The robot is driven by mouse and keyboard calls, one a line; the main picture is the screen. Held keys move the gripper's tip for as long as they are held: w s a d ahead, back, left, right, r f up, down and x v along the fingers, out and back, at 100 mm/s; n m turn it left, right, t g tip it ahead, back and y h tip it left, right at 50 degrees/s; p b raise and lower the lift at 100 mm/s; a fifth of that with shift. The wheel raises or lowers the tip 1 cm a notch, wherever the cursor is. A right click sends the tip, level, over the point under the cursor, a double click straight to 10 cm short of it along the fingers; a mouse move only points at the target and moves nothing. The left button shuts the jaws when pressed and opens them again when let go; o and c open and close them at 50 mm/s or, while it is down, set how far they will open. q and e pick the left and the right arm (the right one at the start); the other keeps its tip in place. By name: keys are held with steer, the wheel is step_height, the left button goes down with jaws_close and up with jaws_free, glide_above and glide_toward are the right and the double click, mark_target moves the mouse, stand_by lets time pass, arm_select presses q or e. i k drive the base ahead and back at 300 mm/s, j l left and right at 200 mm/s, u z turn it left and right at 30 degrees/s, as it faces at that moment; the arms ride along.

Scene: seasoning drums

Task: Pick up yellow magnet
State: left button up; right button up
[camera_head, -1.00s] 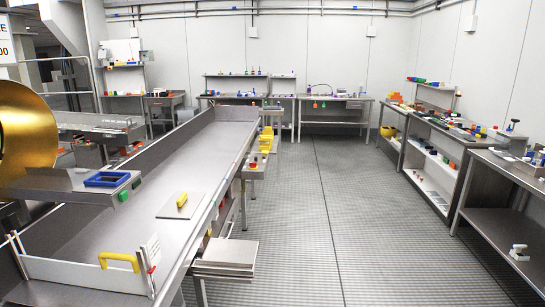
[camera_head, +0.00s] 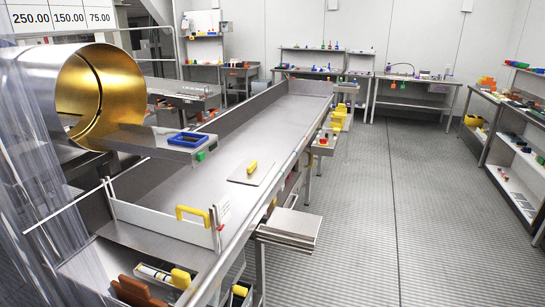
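A small yellow block (camera_head: 252,167), perhaps the yellow magnet, rests on a thin grey plate (camera_head: 265,178) on the long steel table. A yellow handle (camera_head: 193,214) is fixed on the low white panel nearer to me. Another yellow piece (camera_head: 180,278) lies in the tray at the bottom. I cannot tell for sure which one is the magnet. Neither of my grippers shows in the view.
The steel table (camera_head: 215,150) runs away from me with raised side walls. A golden drum (camera_head: 95,95) stands at the left above a shelf with a blue tray (camera_head: 188,139). Benches line the back and right walls. The floor (camera_head: 370,200) in the middle is clear.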

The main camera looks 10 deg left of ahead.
mark_target(179, 278)
steer(key=u, duration=1.2)
